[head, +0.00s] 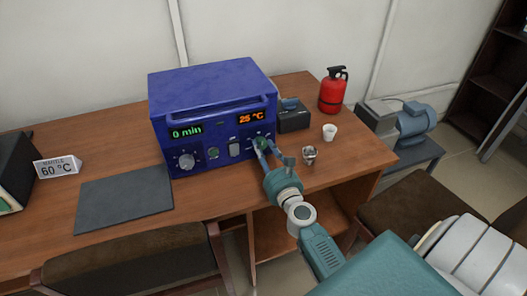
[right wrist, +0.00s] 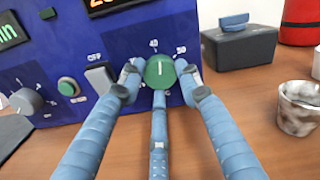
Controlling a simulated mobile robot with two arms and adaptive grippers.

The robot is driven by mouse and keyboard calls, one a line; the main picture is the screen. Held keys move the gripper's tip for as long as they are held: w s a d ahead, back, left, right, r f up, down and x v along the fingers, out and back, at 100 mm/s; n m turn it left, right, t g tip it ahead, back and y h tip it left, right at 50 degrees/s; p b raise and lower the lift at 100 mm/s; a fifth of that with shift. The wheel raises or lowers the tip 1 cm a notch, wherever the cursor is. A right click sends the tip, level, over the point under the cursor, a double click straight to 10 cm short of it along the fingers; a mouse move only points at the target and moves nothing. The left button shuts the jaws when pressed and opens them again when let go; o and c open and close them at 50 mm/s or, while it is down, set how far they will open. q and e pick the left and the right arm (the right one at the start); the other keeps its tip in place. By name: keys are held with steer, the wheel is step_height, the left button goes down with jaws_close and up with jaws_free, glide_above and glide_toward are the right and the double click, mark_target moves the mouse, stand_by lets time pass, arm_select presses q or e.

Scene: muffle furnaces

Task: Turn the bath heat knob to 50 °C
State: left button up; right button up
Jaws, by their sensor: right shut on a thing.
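The blue bath unit (head: 213,108) stands on the wooden table. Its green display (head: 186,132) reads 0 min and its orange display (head: 251,118) reads 25 °C. The green heat knob (right wrist: 160,72) is low on the right of its front. The knob's white pointer line stands about upright, near the mark that looks like 40; a mark like 50 is up to its right. My right gripper (head: 266,147) is at the knob, its blue fingers closed around it on both sides and below in the right wrist view. My left gripper is out of view.
A grey knob (head: 186,161), a green button (head: 213,153) and a switch (head: 235,149) sit left of the heat knob. A dark box (head: 293,120), metal cup (head: 309,155), white cup (head: 329,132) and red extinguisher (head: 333,92) stand right. A 60 °C sign (head: 57,167) stands left.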

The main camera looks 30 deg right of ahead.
steer(key=m, duration=0.4)
steer(key=shift+s+f+m, duration=0.1)
steer(key=shift+f+m, duration=0.15)
steer(key=shift+m, duration=0.05)
steer(key=shift+f+m+p, duration=0.15)
steer(key=shift+m+p, duration=0.65)
steer(key=shift+m, duration=1.8)
steer(key=shift+a, duration=0.1)
steer(key=o, duration=1)
steer(key=shift+o, duration=0.8)
steer(key=shift+r, duration=0.2)
steer(key=shift+r, duration=4.9)
